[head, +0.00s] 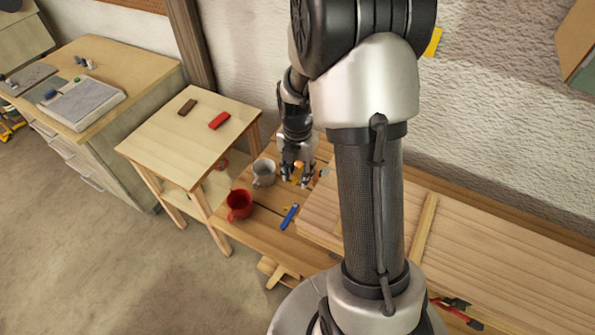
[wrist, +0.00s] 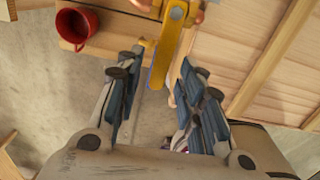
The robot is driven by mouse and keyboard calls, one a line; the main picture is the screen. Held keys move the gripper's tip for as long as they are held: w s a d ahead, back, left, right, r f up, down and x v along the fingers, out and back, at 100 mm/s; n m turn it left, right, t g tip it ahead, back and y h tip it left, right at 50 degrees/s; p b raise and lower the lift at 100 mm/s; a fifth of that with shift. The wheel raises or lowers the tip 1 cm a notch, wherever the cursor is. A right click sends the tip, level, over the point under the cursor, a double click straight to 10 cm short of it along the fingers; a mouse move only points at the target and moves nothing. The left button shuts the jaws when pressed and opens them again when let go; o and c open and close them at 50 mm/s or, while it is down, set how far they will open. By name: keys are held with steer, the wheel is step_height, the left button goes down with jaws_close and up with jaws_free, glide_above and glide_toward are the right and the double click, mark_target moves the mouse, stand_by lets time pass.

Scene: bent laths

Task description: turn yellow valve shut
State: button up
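The yellow valve handle (wrist: 167,48) is a long flat lever in the wrist view, running from a round hub at the top edge down between my fingers. My gripper (wrist: 160,65) is open, with one finger on each side of the lever and gaps visible beside it. In the head view my gripper (head: 298,178) points down over the bench, with a bit of yellow (head: 297,172) showing between its fingers. The valve's body is mostly cut off or hidden in both views.
A blue object (head: 289,217) lies on the bench (head: 262,235) in front. A small table (head: 190,140) holds a red block (head: 219,121) and a brown block (head: 187,107).

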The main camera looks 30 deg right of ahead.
mark_target(296, 179)
step_height(296, 179, up, 12)
stand_by(0.6)
stand_by(0.4)
steer(key=s+a+m+t+b, duration=0.2)
steer(key=s+a+m+b, duration=0.3)
steer(key=s+m, duration=0.4)
steer(key=s+a+m+t+b, duration=0.2)
steer(key=s+a+m+b, duration=0.3)
steer(key=m, duration=1)
steer(key=s+a, duration=0.3)
steer(key=s, duration=0.1)
steer(key=shift+s+t, duration=0.2)
steer(key=shift+t, duration=0.1)
